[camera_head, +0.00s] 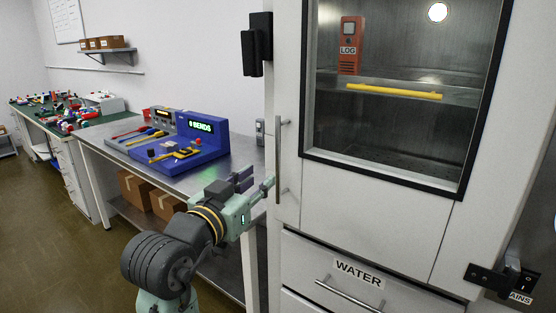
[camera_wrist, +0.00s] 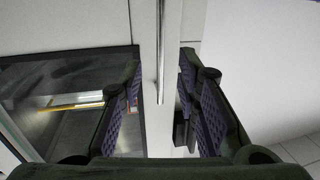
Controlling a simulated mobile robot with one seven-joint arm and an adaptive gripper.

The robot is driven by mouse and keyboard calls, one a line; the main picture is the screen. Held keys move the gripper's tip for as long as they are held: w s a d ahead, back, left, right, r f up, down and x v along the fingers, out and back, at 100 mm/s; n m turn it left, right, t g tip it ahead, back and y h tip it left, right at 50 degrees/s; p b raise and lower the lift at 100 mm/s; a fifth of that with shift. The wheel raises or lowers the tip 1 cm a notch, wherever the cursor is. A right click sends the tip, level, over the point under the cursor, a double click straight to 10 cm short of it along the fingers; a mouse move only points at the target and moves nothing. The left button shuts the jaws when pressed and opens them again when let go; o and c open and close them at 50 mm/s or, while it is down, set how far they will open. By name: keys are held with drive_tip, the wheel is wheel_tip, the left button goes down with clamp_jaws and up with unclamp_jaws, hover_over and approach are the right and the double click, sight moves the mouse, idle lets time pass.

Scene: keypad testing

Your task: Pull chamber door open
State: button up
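The chamber door (camera_head: 372,190) is white with a large dark-framed window and looks shut in the head view. Its handle (camera_head: 278,150) is a thin vertical metal bar near the door's left edge. My gripper (camera_head: 258,181) is just left of the handle's lower part, fingers pointing toward it. In the wrist view the handle (camera_wrist: 161,45) runs down between the two spread fingers of my gripper (camera_wrist: 163,88). Gaps show on both sides, and neither finger visibly touches the bar. The exact depth between fingertips and bar is hard to tell.
A WATER drawer (camera_head: 350,276) with a bar handle is below the door. A metal bench (camera_head: 190,180) with a blue BENDS console (camera_head: 203,135) stands left, close behind my arm. Through the window, a red LOG device (camera_head: 348,55) and a yellow bar (camera_head: 394,91) show on a shelf.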

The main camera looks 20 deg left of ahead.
sight(277, 163)
drive_tip(key=w+p, duration=0.1)
drive_tip(key=w, duration=0.2)
drive_tip(key=w+d+p, duration=0.1)
drive_tip(key=w, duration=0.6)
drive_tip(key=shift+w+d+p, duration=0.15)
drive_tip(key=shift+p, duration=0.25)
clamp_jaws()
